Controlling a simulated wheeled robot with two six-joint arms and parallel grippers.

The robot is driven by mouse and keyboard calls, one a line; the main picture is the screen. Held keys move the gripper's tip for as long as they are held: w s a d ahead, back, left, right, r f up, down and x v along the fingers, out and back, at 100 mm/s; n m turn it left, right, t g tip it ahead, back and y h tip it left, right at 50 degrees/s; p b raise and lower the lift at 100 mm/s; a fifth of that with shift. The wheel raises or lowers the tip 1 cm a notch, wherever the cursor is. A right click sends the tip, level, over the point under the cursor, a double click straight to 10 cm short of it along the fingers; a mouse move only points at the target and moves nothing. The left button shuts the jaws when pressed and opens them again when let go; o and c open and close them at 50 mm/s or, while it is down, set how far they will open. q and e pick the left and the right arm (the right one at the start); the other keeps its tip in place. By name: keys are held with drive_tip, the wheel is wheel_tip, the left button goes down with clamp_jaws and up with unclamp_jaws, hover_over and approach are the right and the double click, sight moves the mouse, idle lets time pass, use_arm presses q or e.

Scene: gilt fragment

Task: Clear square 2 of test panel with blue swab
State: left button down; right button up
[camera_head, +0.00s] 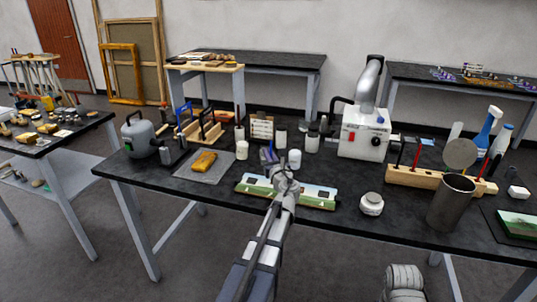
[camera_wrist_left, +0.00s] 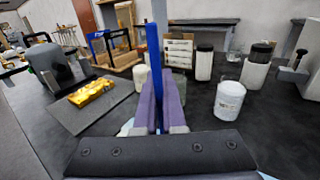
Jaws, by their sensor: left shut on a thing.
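The test panel (camera_head: 318,196) is a long painted strip with green, pale and blue parts, lying near the front edge of the black table in the head view. My left arm crosses its middle and hides part of it, so I cannot tell which square is number 2. My left gripper (camera_head: 268,157) is over the panel's far side. Its purple fingers (camera_wrist_left: 160,108) are shut on the blue swab (camera_wrist_left: 154,45), whose blue stick stands upright between them in the left wrist view. The swab's tip is hidden by the fingers.
A gilt fragment (camera_head: 204,161) lies on a grey mat to the left. A wooden rack (camera_head: 201,130), white jars (camera_head: 295,159) and a white extractor unit (camera_head: 364,133) stand behind.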

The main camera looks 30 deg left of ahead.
use_arm(q)
drive_tip(key=shift+w+f, duration=0.1)
drive_tip(key=shift+f, duration=0.05)
drive_tip(key=shift+w+a+f+b, duration=0.15)
drive_tip(key=shift+w+f+b, duration=0.3)
drive_tip(key=shift+f+b, duration=0.35)
drive_tip(key=shift+w+a+f+b, duration=0.1)
drive_tip(key=shift+w+f+b, duration=0.35)
drive_tip(key=shift+f+b, duration=0.25)
drive_tip(key=shift+f+b, duration=0.35)
drive_tip(key=shift+b, duration=0.1)
drive_tip(key=shift+d, duration=0.1)
drive_tip(key=shift+w+d, duration=0.15)
drive_tip(key=shift+d, duration=0.5)
drive_tip(key=shift+w+d, duration=0.15)
drive_tip(key=shift+d, duration=0.45)
drive_tip(key=shift+s+a, duration=0.2)
drive_tip(key=shift+a, duration=0.5)
drive_tip(key=shift+s+a, duration=0.15)
drive_tip(key=shift+a, duration=0.5)
